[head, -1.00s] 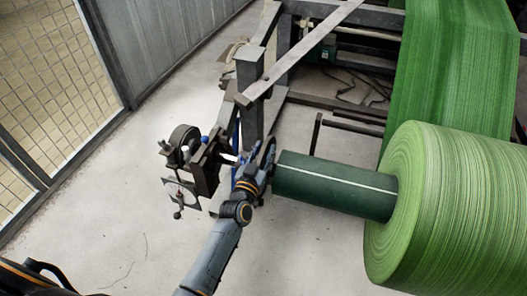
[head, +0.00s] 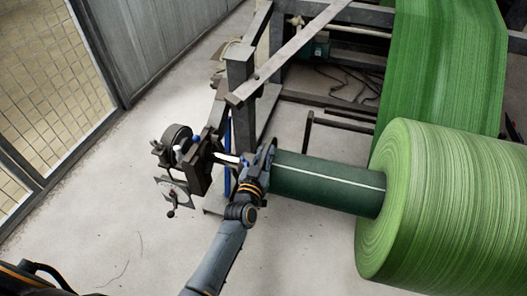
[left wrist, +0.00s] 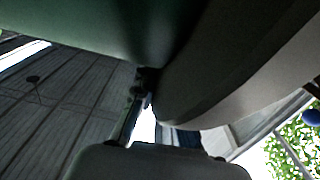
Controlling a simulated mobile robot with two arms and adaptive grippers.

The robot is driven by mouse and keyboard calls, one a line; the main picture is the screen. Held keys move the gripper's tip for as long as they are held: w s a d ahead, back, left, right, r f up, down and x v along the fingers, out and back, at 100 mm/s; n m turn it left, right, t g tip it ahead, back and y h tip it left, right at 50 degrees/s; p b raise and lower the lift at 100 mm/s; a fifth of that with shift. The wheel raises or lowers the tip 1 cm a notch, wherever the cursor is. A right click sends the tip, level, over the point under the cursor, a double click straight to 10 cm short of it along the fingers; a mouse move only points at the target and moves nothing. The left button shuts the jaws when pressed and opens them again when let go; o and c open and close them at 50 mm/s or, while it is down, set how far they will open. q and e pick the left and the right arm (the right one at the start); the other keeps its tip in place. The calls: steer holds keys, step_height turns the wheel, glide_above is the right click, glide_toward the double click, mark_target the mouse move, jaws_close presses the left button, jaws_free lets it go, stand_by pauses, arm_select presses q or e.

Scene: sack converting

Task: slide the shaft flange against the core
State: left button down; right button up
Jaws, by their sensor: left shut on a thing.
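The dark green core (head: 325,182) sticks out to the left from the big light green roll (head: 445,210). My left gripper (head: 263,165) is at the core's left end, shut on the shaft flange. The flange is mostly hidden by the gripper in the head view. In the left wrist view, the flange (left wrist: 235,60) is a large grey rounded shape at upper right, close beside the green core (left wrist: 80,25). Dark shadow lies between them, so I cannot tell whether they touch. A pale shaft (head: 226,157) shows left of the gripper. My right gripper is not in view.
A dark bracket with a handwheel (head: 173,193) stands at the shaft's left end. A grey post (head: 241,95) and slanted bar (head: 290,50) rise behind my gripper. Green fabric (head: 440,70) runs up from the roll. The floor (head: 120,235) at left is clear.

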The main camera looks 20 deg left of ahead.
arm_select(q)
steer(key=shift+d, duration=0.25)
steer(key=c, duration=1.4)
jaws_free()
steer(key=shift+d, duration=0.15)
steer(key=shift+o, duration=0.2)
steer(key=shift+s, duration=0.2)
steer(key=s, duration=1.1)
steer(key=shift+s+a, duration=0.3)
steer(key=shift+s, duration=0.05)
